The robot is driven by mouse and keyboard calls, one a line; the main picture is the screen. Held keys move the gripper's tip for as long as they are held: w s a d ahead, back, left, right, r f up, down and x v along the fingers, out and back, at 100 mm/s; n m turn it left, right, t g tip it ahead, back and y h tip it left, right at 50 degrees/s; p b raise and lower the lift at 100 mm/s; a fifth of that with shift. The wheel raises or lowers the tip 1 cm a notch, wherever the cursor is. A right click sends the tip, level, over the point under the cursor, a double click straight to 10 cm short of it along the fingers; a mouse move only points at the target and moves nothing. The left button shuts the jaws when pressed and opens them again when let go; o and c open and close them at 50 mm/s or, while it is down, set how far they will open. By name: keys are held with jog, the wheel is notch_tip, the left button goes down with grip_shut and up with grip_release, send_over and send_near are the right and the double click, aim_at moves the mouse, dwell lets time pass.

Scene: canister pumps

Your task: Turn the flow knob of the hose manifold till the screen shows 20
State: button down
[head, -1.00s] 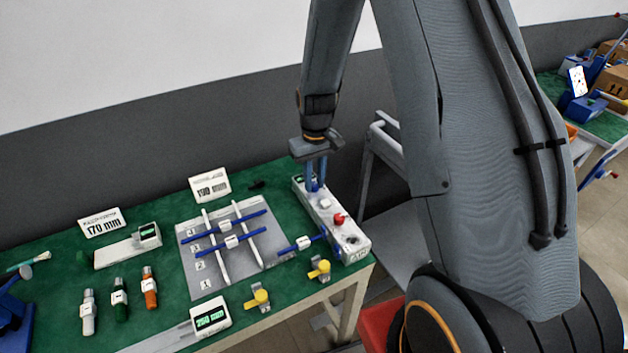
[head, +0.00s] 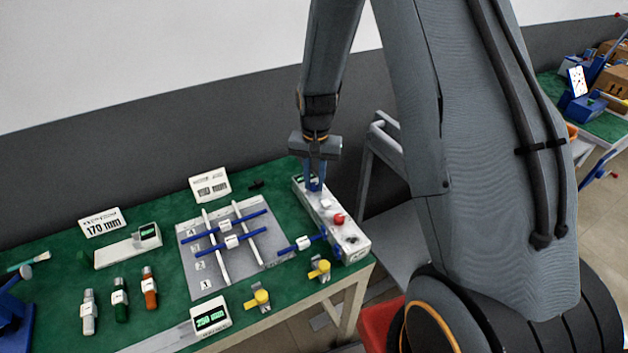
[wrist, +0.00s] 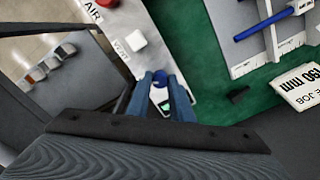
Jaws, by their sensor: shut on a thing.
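The hose manifold (head: 352,243) is a long pale block at the right end of the green table. It carries a red knob (head: 339,219) and a white square button, both clear of my gripper. My gripper (head: 315,186) points down over the manifold's far end. In the wrist view, my gripper (wrist: 160,84) has its two blue fingers shut on a small round blue knob (wrist: 159,75), the flow knob. A small screen with a green patch (wrist: 165,107) shows between the fingers just behind the knob. Its number is too small to read.
A grey board (head: 187,261) with blue rods on white rails lies left of the manifold. Two yellow-handled valves (head: 258,299) stand near the table's front edge. Sign cards and several bottle-like parts are further left. A grey chair-like frame (head: 375,160) stands right of the table.

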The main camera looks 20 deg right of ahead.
aim_at(315, 184)
dwell(0.4)
jog(key=c, duration=1.6)
grip_release()
jog(key=shift+o, duration=0.2)
jog(key=shift+r+b, duration=1.05)
jog(key=shift+r, duration=2.85)
